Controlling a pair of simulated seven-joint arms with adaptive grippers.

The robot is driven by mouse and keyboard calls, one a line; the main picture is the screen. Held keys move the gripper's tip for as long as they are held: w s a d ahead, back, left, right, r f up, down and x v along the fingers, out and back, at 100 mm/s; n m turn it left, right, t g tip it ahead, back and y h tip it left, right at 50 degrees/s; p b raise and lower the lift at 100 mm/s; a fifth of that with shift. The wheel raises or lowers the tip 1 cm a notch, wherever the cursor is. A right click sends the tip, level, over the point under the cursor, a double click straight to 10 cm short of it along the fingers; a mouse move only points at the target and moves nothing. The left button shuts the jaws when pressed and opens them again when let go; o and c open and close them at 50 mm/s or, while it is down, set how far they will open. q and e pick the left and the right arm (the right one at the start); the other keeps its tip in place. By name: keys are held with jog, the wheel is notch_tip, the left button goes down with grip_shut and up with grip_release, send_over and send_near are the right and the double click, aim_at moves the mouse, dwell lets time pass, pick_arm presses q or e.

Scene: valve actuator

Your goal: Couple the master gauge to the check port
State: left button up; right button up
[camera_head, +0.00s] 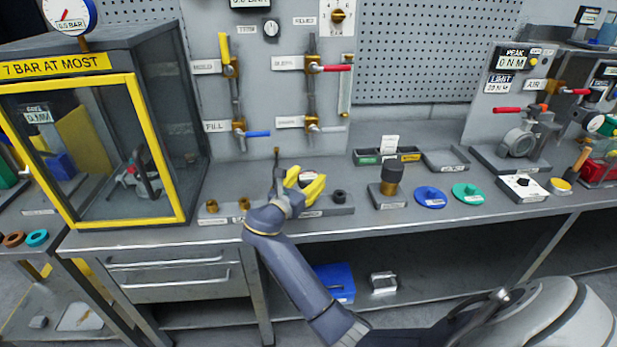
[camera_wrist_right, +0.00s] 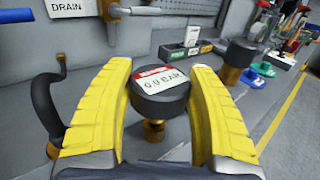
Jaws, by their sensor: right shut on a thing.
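The master gauge is a dark round body with a red-and-white label reading 0.0 BAR (camera_wrist_right: 160,92) and a brass stem below. My right gripper (camera_head: 307,184) has yellow fingers closed on its two sides; in the right wrist view the gripper (camera_wrist_right: 158,105) frames it. Whether the stem's lower end touches anything is unclear. A dark bent pipe with a brass end (camera_wrist_right: 48,105) stands left of the fingers in the wrist view. I cannot tell for sure which fitting is the check port. My left gripper is not in view.
A grey fitting rack (camera_head: 325,211) lies under the gripper, with brass fittings (camera_head: 212,206) at left and a black one (camera_head: 339,196) at right. A black-topped brass piece (camera_head: 391,178), blue disc (camera_head: 430,197) and green disc (camera_head: 466,193) stand right. A yellow-framed cabinet (camera_head: 183,190) bounds the left.

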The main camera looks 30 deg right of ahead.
jog(key=shift+f, duration=0.85)
jog(key=o, duration=1.5)
jog(key=shift+o, duration=0.2)
jog(key=shift+r, duration=5)
